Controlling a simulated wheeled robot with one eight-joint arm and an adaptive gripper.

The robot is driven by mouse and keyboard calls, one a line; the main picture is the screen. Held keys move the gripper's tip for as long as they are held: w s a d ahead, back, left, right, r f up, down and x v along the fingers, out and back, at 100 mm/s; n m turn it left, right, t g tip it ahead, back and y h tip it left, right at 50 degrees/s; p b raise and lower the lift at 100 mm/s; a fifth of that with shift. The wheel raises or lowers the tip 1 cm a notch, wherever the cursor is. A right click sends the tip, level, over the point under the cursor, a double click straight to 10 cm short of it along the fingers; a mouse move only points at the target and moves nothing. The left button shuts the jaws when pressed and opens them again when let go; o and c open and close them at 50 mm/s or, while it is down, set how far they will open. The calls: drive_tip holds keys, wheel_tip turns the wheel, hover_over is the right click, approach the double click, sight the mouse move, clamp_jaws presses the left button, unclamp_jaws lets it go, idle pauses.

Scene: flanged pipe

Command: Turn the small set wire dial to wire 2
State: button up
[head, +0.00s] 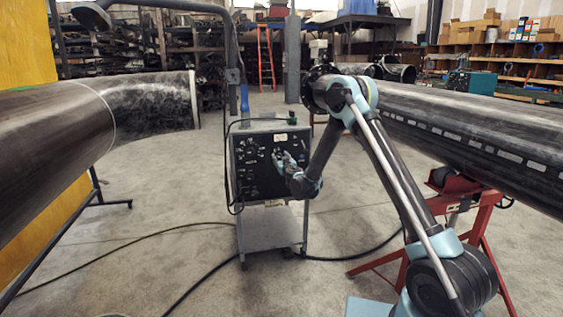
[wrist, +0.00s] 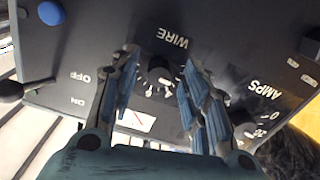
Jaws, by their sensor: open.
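The wire dial (wrist: 160,70) is a small black round knob on the dark panel, in the middle of the wrist view. The upside-down label WIRE is beside it, and pale marks ring it. Its setting is too small to read. My gripper (wrist: 160,62) is open, with one blue-padded finger on each side of the dial. I cannot tell whether either finger touches it. In the head view, my gripper (head: 284,161) is at the right part of the front panel of the welding machine (head: 248,178) and hides the dial there.
The machine stands on a grey cart (head: 270,226). Large pipes flank it, the right on a red stand (head: 480,215). Cables cross the floor.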

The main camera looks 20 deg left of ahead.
drive_tip(key=shift+w, duration=0.1)
clamp_jaws()
drive_tip(key=shift+m, duration=0.5)
unclamp_jaws()
drive_tip(key=v, duration=1.2)
